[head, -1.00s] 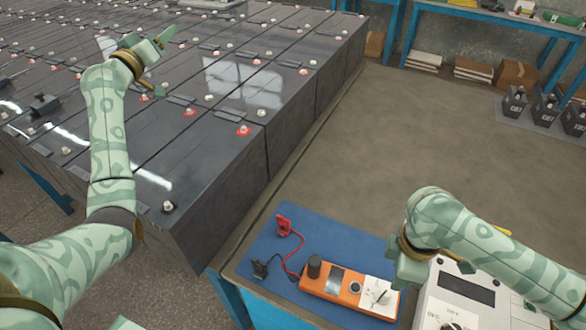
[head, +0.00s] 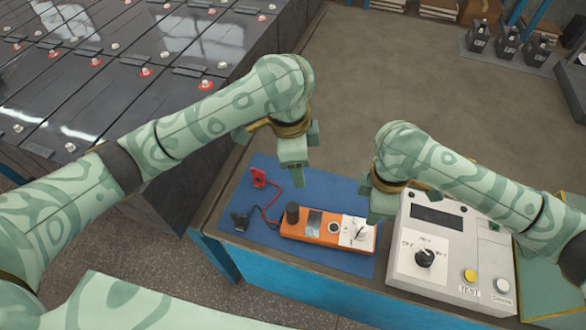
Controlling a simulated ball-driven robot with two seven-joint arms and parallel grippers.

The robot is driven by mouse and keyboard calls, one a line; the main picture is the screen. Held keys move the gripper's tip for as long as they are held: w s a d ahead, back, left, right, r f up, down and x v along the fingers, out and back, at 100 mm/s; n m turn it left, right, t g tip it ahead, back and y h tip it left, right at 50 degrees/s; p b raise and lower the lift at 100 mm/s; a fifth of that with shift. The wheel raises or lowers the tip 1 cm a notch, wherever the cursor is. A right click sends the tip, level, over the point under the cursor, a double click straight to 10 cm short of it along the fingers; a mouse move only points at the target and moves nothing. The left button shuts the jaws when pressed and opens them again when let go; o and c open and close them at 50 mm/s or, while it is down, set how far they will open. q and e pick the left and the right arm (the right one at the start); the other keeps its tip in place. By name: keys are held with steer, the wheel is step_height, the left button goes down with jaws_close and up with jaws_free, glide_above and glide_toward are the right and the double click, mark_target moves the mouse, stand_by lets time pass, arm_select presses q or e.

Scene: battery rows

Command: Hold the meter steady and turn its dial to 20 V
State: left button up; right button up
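The orange meter (head: 306,244) lies on a blue mat (head: 218,203). It has a black post at its left end, a small window, a round black part and a white dial plate (head: 356,232) with a dark pointer at its right end. Red and black clips (head: 259,178) lie to its left on leads. My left gripper (head: 298,172) points down above the mat, behind the meter, and appears apart from it. My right gripper (head: 375,203) points down by the meter's right end; I cannot tell if it touches. Finger gaps are unclear in both.
A white box (head: 410,212) with a display, a black knob (head: 425,258) and yellow and white buttons stands right of the meter, close to my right arm. Black battery rows (head: 100,75) fill the left. The bench behind is largely clear; small dark batteries (head: 505,42) stand far right.

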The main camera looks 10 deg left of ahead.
mark_target(293, 206)
arm_select(q)
steer(key=shift+m+y, duration=0.5)
steer(key=shift+y, duration=0.2)
steer(key=f, duration=0.6)
steer(key=s+f, duration=0.1)
steer(key=f, duration=0.5)
steer(key=s+f, duration=0.1)
steer(key=f, duration=0.5)
steer(key=shift+a, duration=0.25)
steer(key=c, duration=1.2)
